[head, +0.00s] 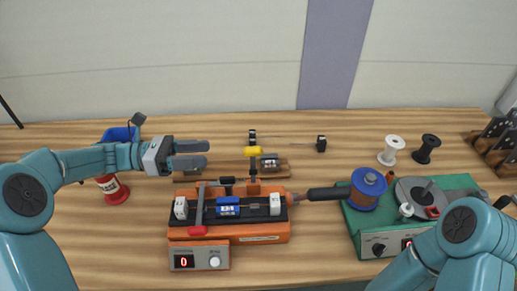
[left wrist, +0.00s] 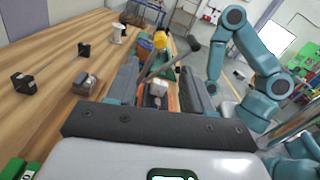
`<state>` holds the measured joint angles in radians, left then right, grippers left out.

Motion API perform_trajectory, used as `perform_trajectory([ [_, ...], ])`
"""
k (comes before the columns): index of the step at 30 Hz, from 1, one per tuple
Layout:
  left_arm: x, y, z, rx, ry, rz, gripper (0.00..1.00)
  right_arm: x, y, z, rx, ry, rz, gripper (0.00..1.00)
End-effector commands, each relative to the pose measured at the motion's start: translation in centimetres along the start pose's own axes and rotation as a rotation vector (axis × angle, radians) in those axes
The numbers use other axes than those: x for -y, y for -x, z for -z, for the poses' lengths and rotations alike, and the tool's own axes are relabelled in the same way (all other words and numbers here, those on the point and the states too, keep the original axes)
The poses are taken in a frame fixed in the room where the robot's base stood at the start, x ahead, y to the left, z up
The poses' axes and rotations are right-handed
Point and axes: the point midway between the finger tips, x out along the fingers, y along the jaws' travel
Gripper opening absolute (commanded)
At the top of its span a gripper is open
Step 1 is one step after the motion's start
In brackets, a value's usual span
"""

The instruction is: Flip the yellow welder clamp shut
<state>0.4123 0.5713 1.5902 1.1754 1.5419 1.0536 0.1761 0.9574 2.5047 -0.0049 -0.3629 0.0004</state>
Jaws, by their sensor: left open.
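The yellow welder clamp (head: 254,151) stands up at the back of the orange welder (head: 260,232), its yellow grip on top of an upright orange arm. Its yellow grip (left wrist: 160,40) also shows in the left wrist view, beyond the fingertips and roughly between them. My left gripper (head: 207,154) is open and empty, to the left of the yellow grip and apart from it. Its two fingers (left wrist: 161,62) frame part of the welder in the left wrist view. My right gripper is out of view.
A wooden board (head: 190,177) with a small metal block (head: 270,162) lies behind the welder. A blue spool (head: 367,188) and a green-based machine (head: 380,243) stand to the right. A red-and-white can (head: 113,189) and blue bin (head: 120,134) stand left.

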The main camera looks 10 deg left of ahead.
Motion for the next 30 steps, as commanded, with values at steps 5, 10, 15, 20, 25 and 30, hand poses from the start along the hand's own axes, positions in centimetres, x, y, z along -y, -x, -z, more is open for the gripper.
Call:
perform_trajectory([
  [5,0.3,-4.4,-0.3,0.0,0.002,0.006,0.51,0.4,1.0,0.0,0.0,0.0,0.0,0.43],
  [10,0.3,-8.5,-0.2,-0.001,0.002,0.005,0.51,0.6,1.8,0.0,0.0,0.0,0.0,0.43],
  [15,0.1,-11.9,-0.2,-0.002,0.001,0.003,0.51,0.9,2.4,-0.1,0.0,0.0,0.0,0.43],
  [20,-0.1,-13.7,-0.1,-0.001,0.001,0.002,0.51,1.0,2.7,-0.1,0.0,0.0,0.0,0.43],
  [25,-0.2,-14.2,-0.1,0.0,0.001,0.0,0.51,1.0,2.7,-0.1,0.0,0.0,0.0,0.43],
  [30,-0.2,-14.2,0.0,0.0,0.0,0.0,0.51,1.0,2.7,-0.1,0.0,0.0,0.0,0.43],
])
